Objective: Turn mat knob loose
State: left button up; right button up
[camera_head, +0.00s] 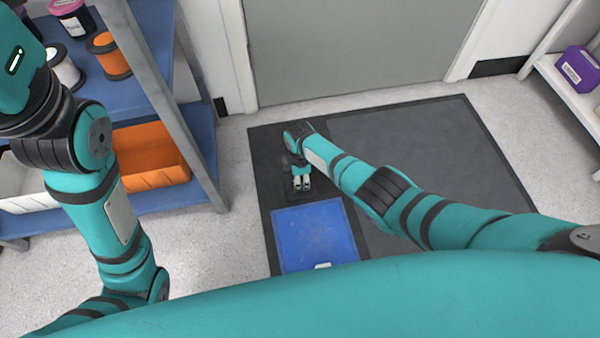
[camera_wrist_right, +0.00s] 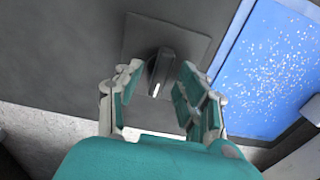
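The mat knob (camera_wrist_right: 161,72) is a dark bar-shaped knob with a white mark on one end. It sits on a square grey plate (camera_wrist_right: 196,45) in the right wrist view. My right gripper (camera_wrist_right: 160,78) is open, with one finger on each side of the knob and small gaps visible. In the head view my right gripper (camera_head: 301,184) points down at the dark floor mat (camera_head: 420,140), above the blue panel; the knob is not clear there. My left arm shows at the left, but its gripper is out of view.
A blue panel (camera_head: 315,238) with white specks in the wrist view lies beside the plate. A blue shelf unit (camera_head: 165,100) with spools and an orange bin (camera_head: 150,155) stands left. A grey door (camera_head: 350,50) is behind the mat; a white shelf (camera_head: 570,90) with a purple box is right.

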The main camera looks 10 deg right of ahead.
notch_tip(320, 180, up, 12)
dwell(0.6)
jog(key=shift+f, duration=0.1)
